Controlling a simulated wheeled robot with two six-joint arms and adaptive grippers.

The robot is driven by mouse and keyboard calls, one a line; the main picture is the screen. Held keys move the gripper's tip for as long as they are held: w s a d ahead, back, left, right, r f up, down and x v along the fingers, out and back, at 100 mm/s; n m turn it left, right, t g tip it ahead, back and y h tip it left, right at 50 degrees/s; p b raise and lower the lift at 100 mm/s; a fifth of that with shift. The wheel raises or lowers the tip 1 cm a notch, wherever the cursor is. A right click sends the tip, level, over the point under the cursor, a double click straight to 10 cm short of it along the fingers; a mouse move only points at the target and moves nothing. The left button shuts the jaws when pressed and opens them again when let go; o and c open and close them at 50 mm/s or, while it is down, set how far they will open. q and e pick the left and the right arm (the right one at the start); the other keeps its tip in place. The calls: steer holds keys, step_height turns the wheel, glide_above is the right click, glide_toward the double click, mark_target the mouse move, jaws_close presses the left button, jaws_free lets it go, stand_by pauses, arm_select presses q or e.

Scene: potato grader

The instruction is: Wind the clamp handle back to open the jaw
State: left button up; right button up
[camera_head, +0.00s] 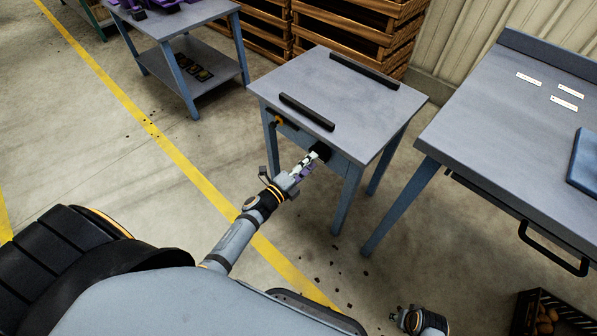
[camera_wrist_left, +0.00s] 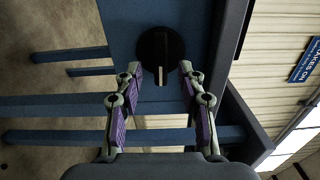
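A black round knob (camera_head: 320,150) sits on the front side of a small grey-topped table (camera_head: 345,95). It shows in the left wrist view as a black disc (camera_wrist_left: 153,47) with a pale upright bar at its lower middle. Two black jaw bars, a near one (camera_head: 306,112) and a far one (camera_head: 364,71), lie parallel and wide apart on the tabletop. My left gripper (camera_head: 311,159) is at the knob, and its open fingers (camera_wrist_left: 161,70) stand either side of the pale bar; contact cannot be told. My right gripper (camera_head: 398,316) is low at the bottom edge, away from the table.
A black-and-orange fitting (camera_head: 278,121) is on the table's front, left of the knob. A larger grey workbench (camera_head: 500,130) with a black handle stands to the right. Wooden crates (camera_head: 345,38) are stacked behind. A crate of potatoes (camera_head: 550,318) is bottom right.

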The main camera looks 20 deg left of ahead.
arm_select(q)
steer(key=v, duration=0.8)
steer(key=shift+s, duration=0.35)
steer(key=shift+a, duration=0.2)
